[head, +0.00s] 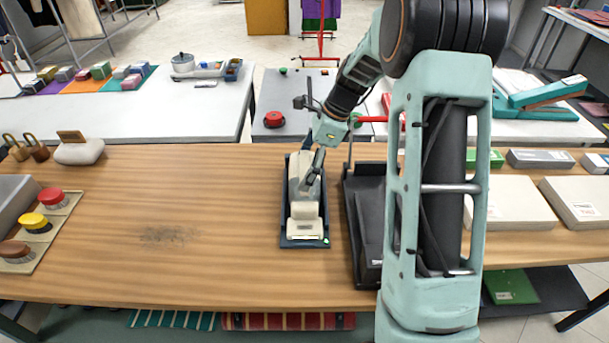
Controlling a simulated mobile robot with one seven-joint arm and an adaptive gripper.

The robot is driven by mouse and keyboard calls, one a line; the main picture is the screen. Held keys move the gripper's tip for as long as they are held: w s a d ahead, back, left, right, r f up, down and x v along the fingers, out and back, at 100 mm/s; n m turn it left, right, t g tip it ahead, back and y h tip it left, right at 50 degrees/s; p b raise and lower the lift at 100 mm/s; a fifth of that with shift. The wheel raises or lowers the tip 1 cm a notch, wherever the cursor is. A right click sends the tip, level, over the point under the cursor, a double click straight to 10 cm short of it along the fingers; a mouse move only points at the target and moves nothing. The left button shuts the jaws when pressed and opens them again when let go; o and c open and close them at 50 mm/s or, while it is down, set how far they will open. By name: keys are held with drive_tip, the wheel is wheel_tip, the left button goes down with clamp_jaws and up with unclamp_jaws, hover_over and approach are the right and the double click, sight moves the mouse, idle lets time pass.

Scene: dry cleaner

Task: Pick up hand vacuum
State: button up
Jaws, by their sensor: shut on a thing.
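The hand vacuum (306,217) is cream-white with dark parts. It sits in or just over a dark blue tray (287,240) on the wooden counter, near the middle of the view. My gripper (314,172) comes down from above at the vacuum's upper part and is shut on it. The fingers are small and partly hidden against the vacuum's dark parts. I cannot tell whether the vacuum is lifted off the tray.
A black stand (366,235) is close on the right, partly behind my arm. White boxes (512,204) lie farther right. Coloured round-topped items (35,222) and a grey stone-like holder (79,152) are at the left. The wooden counter (200,270) is clear left of the tray, apart from a dark smudge.

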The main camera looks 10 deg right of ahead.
drive_tip(key=shift+w+r, duration=0.1)
drive_tip(key=shift+r, duration=0.5)
drive_tip(key=s+r, duration=0.1)
drive_tip(key=r, duration=0.1)
drive_tip(key=s+r, duration=0.2)
drive_tip(key=r, duration=0.1)
drive_tip(key=s+r, duration=0.1)
drive_tip(key=r, duration=0.1)
drive_tip(key=shift+s+d+r, duration=0.1)
drive_tip(key=shift+s+r, duration=0.1)
drive_tip(key=shift+s, duration=0.05)
drive_tip(key=s+r, duration=0.4)
drive_tip(key=s, duration=0.5)
drive_tip(key=shift+s+r+b, duration=0.25)
drive_tip(key=shift+s+b, duration=0.05)
drive_tip(key=shift+b, duration=0.05)
drive_tip(key=shift+d, duration=0.1)
drive_tip(key=o, duration=1.4)
drive_tip(key=c, duration=0.3)
drive_tip(key=shift+s, duration=0.15)
